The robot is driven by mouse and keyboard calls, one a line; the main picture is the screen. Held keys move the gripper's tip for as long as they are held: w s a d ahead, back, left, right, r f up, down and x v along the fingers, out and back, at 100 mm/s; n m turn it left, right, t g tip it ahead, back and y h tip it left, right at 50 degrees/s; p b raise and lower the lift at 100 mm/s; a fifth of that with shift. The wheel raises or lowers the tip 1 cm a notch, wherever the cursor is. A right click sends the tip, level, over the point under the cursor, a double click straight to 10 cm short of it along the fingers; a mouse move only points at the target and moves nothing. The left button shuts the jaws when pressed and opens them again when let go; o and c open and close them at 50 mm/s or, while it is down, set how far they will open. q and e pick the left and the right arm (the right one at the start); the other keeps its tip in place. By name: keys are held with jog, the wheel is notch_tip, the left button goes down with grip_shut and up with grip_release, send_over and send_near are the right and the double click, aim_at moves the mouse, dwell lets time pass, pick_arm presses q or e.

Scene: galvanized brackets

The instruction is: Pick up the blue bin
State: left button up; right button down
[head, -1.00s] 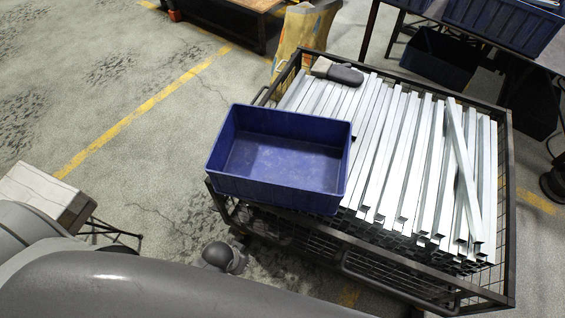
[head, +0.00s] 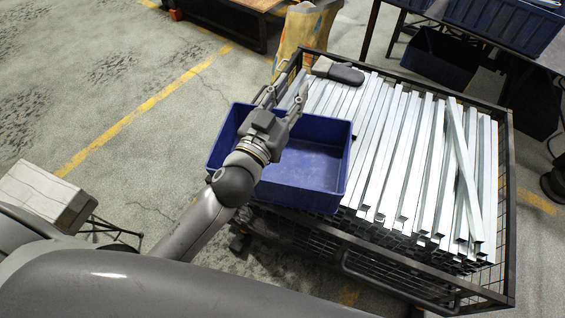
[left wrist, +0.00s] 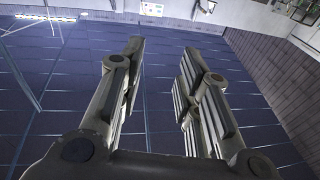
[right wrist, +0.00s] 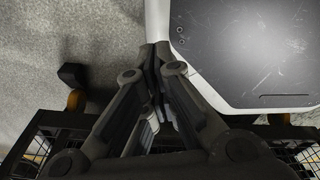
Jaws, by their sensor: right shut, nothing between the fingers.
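The blue bin (head: 315,165) is an empty, open-topped box at the near left part of the wire cage cart in the head view. My left arm crosses in front of its left part and hides some of it. My left gripper (head: 283,97) is open and empty, over the bin's far rim in the picture; whether it touches is not clear. In the left wrist view its fingers (left wrist: 162,52) are apart with nothing between them, and the bin does not show. My right gripper (right wrist: 156,56) is shut and empty in the right wrist view, outside the head view.
A dark bench with blue crates (head: 500,25) stands at the back right. A yellow sack (head: 290,30) stands behind the cart. The floor at left is mostly clear.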

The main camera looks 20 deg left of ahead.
pick_arm(q)
jog(key=s+d+r+m+g+h, duration=0.2)
jog(key=d+r+m+h, duration=0.2)
jog(key=d+m+h, duration=0.25)
jog(key=s+d+r+m+g+h, duration=0.25)
jog(key=d+r+m+h, duration=0.2)
jog(key=d+h, duration=0.3)
jog(key=s+d+f+m+g+h, duration=0.2)
jog(key=s+d+f+m+g, duration=0.3)
jog(key=g, duration=0.4)
jog(key=n+g+y, duration=0.1)
jog(key=g+y, duration=0.5)
jog(key=y, duration=1.3)
send_over(272, 181)
notch_tip(272, 181, down, 24)
jog(key=shift+s+f, duration=0.15)
jog(key=shift+f+p, duration=0.3)
jog(key=shift+f, duration=2.75)
jog(key=shift+c, duration=0.5)
